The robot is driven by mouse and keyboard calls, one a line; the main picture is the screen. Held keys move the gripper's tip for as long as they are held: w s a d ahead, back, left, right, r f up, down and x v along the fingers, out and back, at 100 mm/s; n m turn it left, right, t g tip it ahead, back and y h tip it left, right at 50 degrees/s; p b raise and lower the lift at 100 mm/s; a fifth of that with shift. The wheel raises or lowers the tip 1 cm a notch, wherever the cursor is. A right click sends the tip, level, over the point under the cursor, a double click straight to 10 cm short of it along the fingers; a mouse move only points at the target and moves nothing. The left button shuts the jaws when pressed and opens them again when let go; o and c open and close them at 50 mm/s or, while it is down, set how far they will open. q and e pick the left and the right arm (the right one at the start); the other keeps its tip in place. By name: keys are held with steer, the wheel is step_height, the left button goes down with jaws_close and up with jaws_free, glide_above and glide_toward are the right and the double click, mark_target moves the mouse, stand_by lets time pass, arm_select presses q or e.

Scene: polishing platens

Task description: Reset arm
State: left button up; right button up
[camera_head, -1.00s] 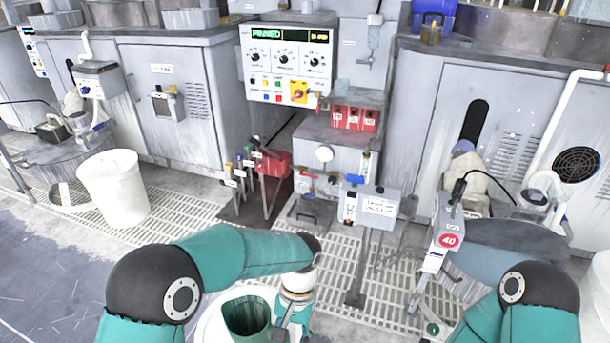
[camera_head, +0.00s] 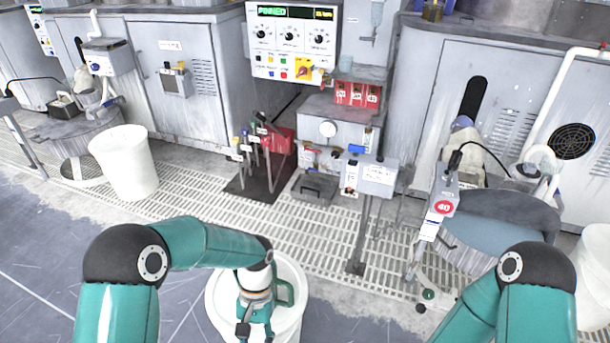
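My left arm comes in from the lower left, and its wrist reaches over a white bucket (camera_head: 216,298). My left gripper (camera_head: 254,334) points down in front of the bucket, near the bottom edge of the picture. Its fingers are small and partly cut off, so I cannot tell whether they are open or shut. A green object (camera_head: 285,292) shows inside the bucket, partly hidden behind the wrist. My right arm shows at the lower right, bent downward. My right gripper is out of the picture.
A grey box on a post (camera_head: 370,177) stands on the floor grating ahead. A stand with a red 40 label (camera_head: 443,207) is to the right. A white bin (camera_head: 125,165) is at the left. The control panel (camera_head: 292,40) is at the back. Blue-grey floor at the lower left is clear.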

arm_select(q)
steer(key=s+f+n+t+h, duration=0.3)
steer(key=s+f+n+h, duration=0.15)
steer(key=s+f, duration=0.8)
step_height(320, 180, up, 27)
steer(key=w+a+t+p, duration=0.1)
steer(key=w+t+p, duration=0.1)
steer(key=p, duration=2.4)
steer(key=shift+a+m+t, duration=0.15)
steer(key=shift+m+t, duration=0.2)
steer(key=shift+t, duration=0.15)
steer(key=shift+w, duration=0.15)
